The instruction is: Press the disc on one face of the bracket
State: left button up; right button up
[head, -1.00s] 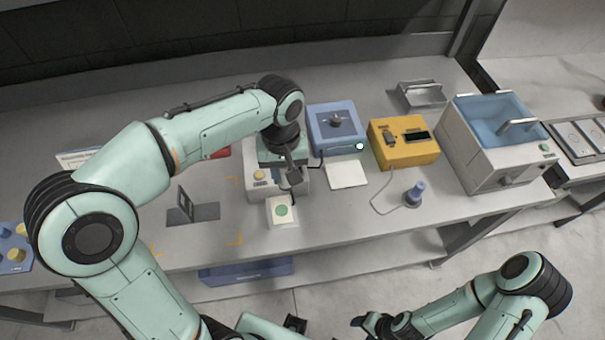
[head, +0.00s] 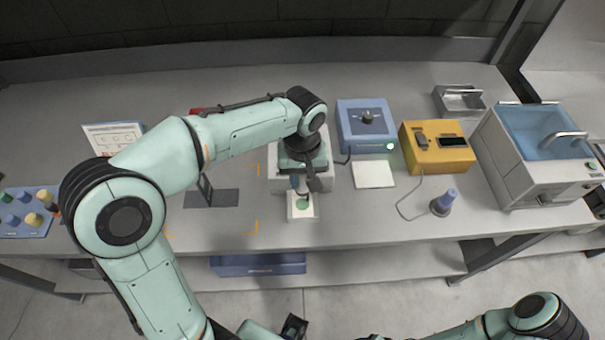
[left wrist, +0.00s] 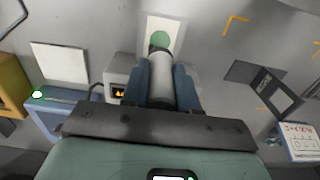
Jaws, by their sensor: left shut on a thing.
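My left gripper (head: 300,186) is shut on a pale grey cylinder (left wrist: 160,78) with a dark far end, held between its blue fingers. The cylinder points at a green disc (head: 302,204) on a white card; its end overlaps the disc's edge in the left wrist view (left wrist: 160,39). I cannot tell whether they touch. The dark grey bracket (head: 207,189), a flat plate with an upright plate, stands on the bench to the left. It also shows at the right of the left wrist view (left wrist: 270,92). My right gripper (head: 372,337) is mostly cut off at the bottom edge.
Behind the left gripper is a white machine (head: 336,178). Right of it are a blue box (head: 366,135), a white sheet (head: 373,174), a yellow box (head: 437,155) and a blue-topped tool (head: 442,203).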

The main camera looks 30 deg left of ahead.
pick_arm(q)
jog(key=shift+f+b, duration=2.25)
jog(key=shift+f, duration=1.05)
pick_arm(e)
jog(key=shift+s+f, duration=0.35)
jog(key=shift+f, duration=0.55)
jog(key=shift+s+f, duration=0.35)
jog(key=shift+f, duration=0.5)
jog(key=shift+s+f, duration=0.35)
jog(key=shift+f, duration=0.55)
pick_arm(q)
jog(key=shift+f, duration=0.2)
pick_arm(e)
jog(key=shift+f, duration=0.1)
pick_arm(q)
notch_tip(320, 180, up, 4)
jog(key=p, duration=0.3)
jog(key=shift+r, duration=0.25)
jog(key=shift+r+p, duration=1.05)
jog(key=shift+r, duration=0.25)
pick_arm(e)
notch_tip(320, 180, up, 6)
jog(key=w, duration=0.2)
jog(key=shift+w, duration=0.15)
jog(key=shift+a+f, duration=0.1)
